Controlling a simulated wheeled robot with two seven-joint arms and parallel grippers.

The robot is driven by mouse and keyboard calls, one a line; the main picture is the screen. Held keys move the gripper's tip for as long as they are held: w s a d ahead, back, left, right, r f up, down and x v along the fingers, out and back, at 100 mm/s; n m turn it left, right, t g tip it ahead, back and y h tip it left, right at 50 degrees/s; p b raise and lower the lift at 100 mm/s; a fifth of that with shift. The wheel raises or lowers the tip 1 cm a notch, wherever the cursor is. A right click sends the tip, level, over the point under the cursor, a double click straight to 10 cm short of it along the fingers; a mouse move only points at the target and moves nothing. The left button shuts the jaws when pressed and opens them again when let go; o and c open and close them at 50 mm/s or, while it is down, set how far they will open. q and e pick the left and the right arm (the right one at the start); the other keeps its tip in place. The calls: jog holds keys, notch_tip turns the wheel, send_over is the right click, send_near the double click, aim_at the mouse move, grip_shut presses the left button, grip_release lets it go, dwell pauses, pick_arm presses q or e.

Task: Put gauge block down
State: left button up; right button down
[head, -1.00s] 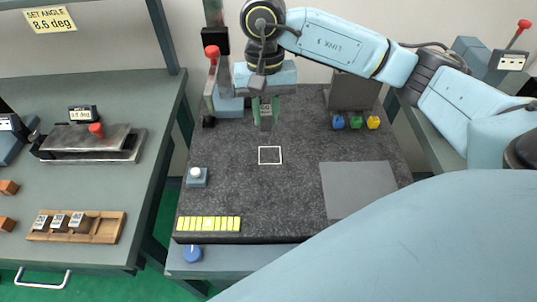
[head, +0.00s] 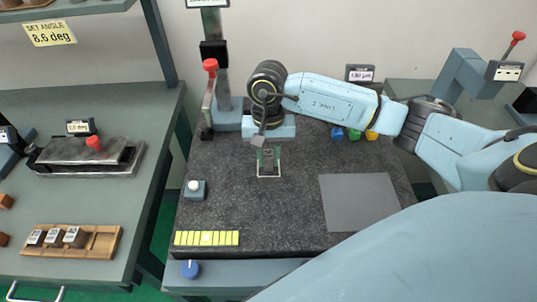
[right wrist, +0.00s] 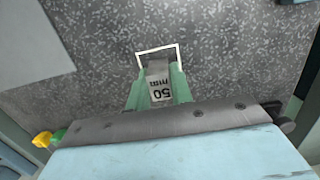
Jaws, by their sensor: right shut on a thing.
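My right gripper (head: 268,160) is shut on the gauge block, pointing down at the dark speckled granite plate (head: 265,215). In the right wrist view the gauge block (right wrist: 159,82) is grey with a white "50 mm" label, held between the two green fingers. A white square outline (right wrist: 178,48) is marked on the plate, and the block's far end shows inside it. In the head view the fingers cover most of the square (head: 268,176). I cannot tell whether the block touches the plate. My left gripper is not in view.
A small box with a white button (head: 195,190), a yellow strip (head: 207,238) and a grey mat (head: 362,202) lie on the plate. A stand with a red knob (head: 210,66) is behind. A wooden rack (head: 98,242) with several blocks is on the left bench.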

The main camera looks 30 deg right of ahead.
aim_at(268, 150)
jog(key=c, duration=1.7)
grip_release()
jog(key=shift+f, duration=0.15)
jog(key=o, duration=0.4)
jog(key=shift+o, duration=0.2)
notch_tip(268, 150, up, 12)
jog(key=w, duration=0.1)
jog(key=shift+d+r, duration=0.2)
jog(key=shift+d, duration=0.15)
jog(key=shift+w, duration=0.1)
